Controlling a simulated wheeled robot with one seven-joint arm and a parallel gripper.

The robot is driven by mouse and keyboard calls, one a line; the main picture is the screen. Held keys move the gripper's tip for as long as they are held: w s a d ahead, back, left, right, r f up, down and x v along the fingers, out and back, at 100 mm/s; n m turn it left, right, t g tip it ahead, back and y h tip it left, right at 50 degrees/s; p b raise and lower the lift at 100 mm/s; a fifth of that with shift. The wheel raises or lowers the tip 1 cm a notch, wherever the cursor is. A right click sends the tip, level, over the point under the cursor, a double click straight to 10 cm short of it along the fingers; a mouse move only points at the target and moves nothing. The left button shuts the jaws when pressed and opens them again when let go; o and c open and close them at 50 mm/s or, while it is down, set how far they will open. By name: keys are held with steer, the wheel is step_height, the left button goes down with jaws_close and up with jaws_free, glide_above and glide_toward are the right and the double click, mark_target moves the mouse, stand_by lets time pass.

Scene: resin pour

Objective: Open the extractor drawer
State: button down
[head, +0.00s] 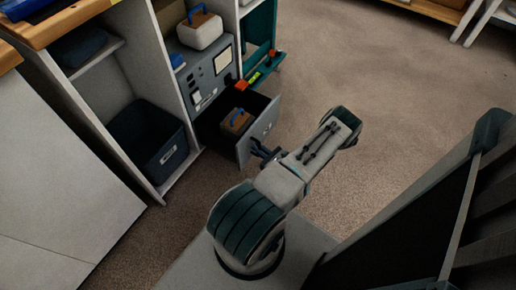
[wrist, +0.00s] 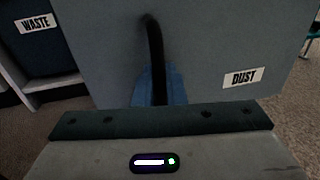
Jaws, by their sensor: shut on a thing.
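The extractor drawer (head: 262,126) stands pulled out from the grey cabinet in the head view. A tan block with a blue handle (head: 237,122) sits inside it. Its grey front panel, labelled DUST, fills the middle of the wrist view (wrist: 205,60). A black curved handle (wrist: 154,45) runs down the panel. My gripper (head: 262,151) is at the outer face of the front. It is shut on the handle; its blue fingers (wrist: 152,86) meet the lower end of the handle in the wrist view. The exact finger contact is partly hidden.
A dark bin (head: 150,150) sits on the low shelf left of the drawer; its label reads WASTE in the wrist view (wrist: 36,23). A white box with a blue handle (head: 200,32) stands on the cabinet above. Carpet floor (head: 360,75) is clear right of the drawer.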

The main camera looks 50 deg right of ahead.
steer(key=shift+a, duration=0.1)
steer(key=c, duration=1.6)
jaws_free()
steer(key=shift+c, duration=0.2)
steer(key=s+a+p, duration=0.1)
steer(key=s+p, duration=0.2)
steer(key=s, duration=1)
steer(key=shift+s+a, duration=0.3)
steer(key=shift+s, duration=0.05)
